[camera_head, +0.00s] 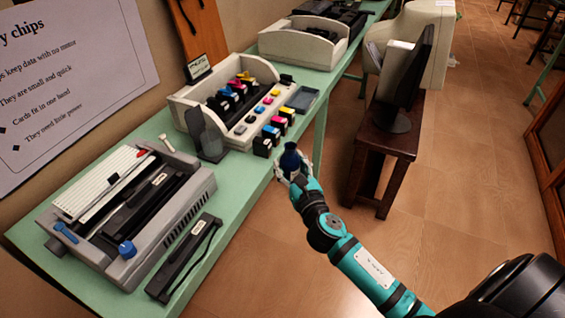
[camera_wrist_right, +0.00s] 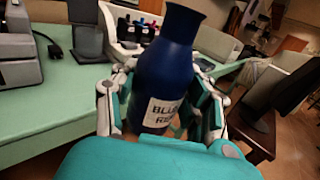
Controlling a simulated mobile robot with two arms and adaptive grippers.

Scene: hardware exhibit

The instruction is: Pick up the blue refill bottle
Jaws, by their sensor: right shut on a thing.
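The blue refill bottle (camera_head: 289,160) is dark blue with a narrow neck. In the right wrist view it stands upright and large (camera_wrist_right: 166,65), with a white label whose visible text starts with "BLUE". My right gripper (camera_head: 292,174) is shut on the bottle, with fingers on both sides of its body; it also shows in the wrist view (camera_wrist_right: 163,105). The bottle is at the right edge of the green table in the head view. My left gripper is not in view.
The green table (camera_head: 232,208) holds a grey printer (camera_head: 180,212), a black cartridge strip (camera_head: 183,258), a white cartridge tray (camera_head: 186,112) and small ink cartridges (camera_head: 271,133). A brown stool (camera_head: 383,142) with a dark monitor (camera_head: 408,80) stands to the right. Open floor (camera_head: 440,240) lies beside the table.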

